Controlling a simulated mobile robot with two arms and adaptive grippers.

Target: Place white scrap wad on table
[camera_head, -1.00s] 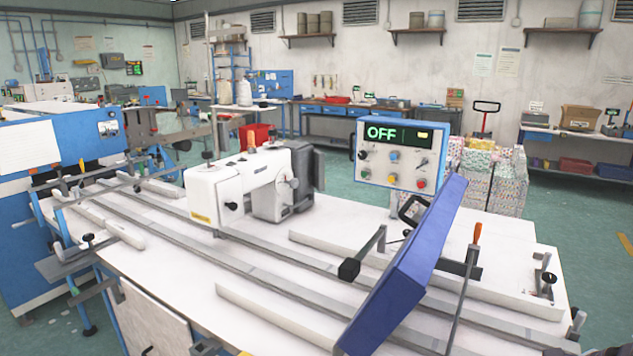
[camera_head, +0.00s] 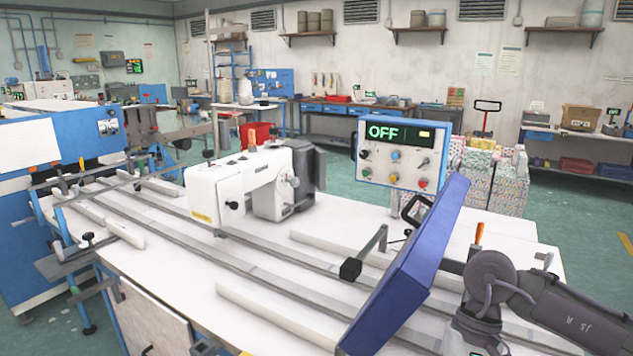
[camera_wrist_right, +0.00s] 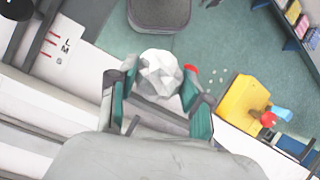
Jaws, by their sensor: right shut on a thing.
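The white scrap wad (camera_wrist_right: 158,72) is a crumpled, faceted ball in the right wrist view. My right gripper (camera_wrist_right: 158,92) is shut on it, with a finger on each side. Behind the wad in that view is green floor, with white surfaces at the left and lower right. In the head view my right arm enters at the lower right, over the right end of the white table (camera_head: 165,262). The wad is not visible there. My left gripper is in neither view now.
A tilted blue panel (camera_head: 412,262) stands at the table's front right, close to my right arm. A white sewing machine (camera_head: 225,190) and rails occupy the tabletop. A control box (camera_head: 400,155) reads OFF. A yellow object (camera_wrist_right: 243,100) shows in the wrist view.

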